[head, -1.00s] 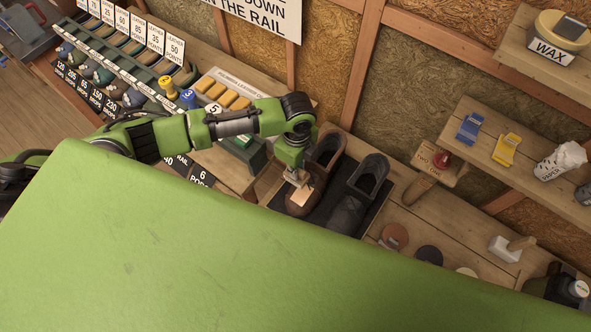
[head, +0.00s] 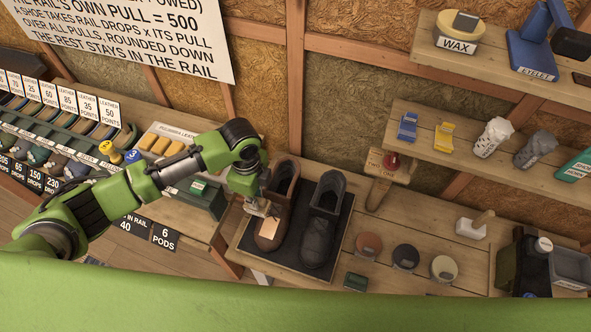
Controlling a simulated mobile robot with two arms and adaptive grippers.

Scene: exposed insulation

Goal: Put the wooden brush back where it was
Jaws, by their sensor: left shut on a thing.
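My left gripper (head: 260,208) points down over the brown shoe (head: 283,195) and is shut on a small tan block, which looks like the wooden brush (head: 268,228). The block lies at the front of the brown shoe, apparently against its toe. Its underside is hidden, so I cannot tell how firmly it touches. A dark grey shoe (head: 321,225) stands beside the brown one on the same dark mat (head: 338,258). My right gripper is not in view.
Several round tins, including a reddish-brown one (head: 368,245), lie right of the mat. A white block with a wooden handle (head: 473,226) stands farther right. A green box (head: 197,197) sits left of my gripper.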

